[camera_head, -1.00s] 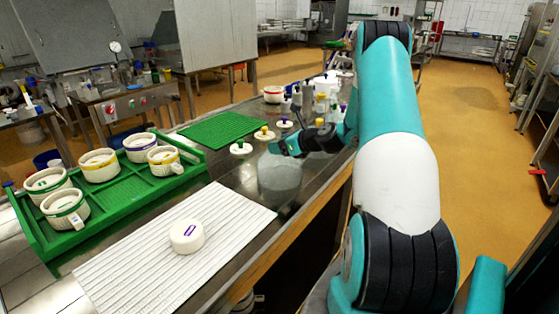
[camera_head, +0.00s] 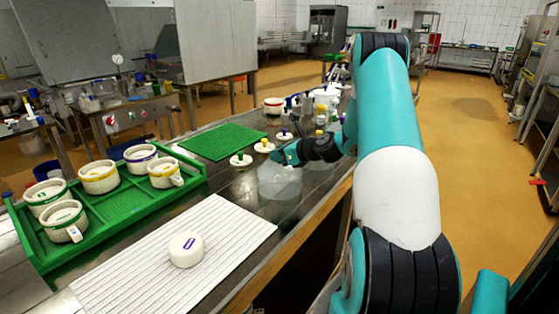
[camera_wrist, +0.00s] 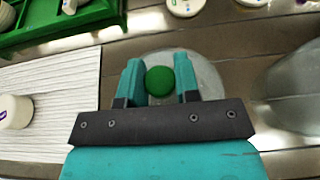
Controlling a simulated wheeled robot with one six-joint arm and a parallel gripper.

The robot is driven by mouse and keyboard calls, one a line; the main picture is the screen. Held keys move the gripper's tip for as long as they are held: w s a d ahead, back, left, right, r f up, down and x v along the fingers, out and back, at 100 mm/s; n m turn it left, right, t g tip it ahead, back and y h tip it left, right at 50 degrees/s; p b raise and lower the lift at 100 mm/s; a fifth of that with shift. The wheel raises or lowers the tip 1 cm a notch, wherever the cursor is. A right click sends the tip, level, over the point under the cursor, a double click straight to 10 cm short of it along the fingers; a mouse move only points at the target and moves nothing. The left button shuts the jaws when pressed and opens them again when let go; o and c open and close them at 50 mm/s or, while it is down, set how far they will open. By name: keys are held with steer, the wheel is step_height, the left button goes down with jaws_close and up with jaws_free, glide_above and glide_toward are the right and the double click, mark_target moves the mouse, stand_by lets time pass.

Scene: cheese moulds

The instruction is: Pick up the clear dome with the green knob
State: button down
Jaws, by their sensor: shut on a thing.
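The clear dome (camera_head: 279,184) is see-through and faint in the head view, hanging below my gripper over the steel table. In the wrist view its round green knob (camera_wrist: 160,82) sits between my two teal fingers, with the clear dome (camera_wrist: 208,72) spreading around it. My gripper (camera_wrist: 159,85) is shut on the knob. In the head view my gripper (camera_head: 288,155) hides the knob. The dome looks upright and a little above the table.
A white ribbed mat (camera_head: 130,272) holds a white cheese (camera_head: 186,249). A green tray (camera_head: 110,218) with several white moulds stands at the left. Small knobbed lids (camera_head: 240,160) and a green mat (camera_head: 222,141) lie behind the dome. Another clear object (camera_wrist: 296,90) stands at the right in the wrist view.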

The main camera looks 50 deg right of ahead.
step_height(320, 180, up, 19)
stand_by(0.7)
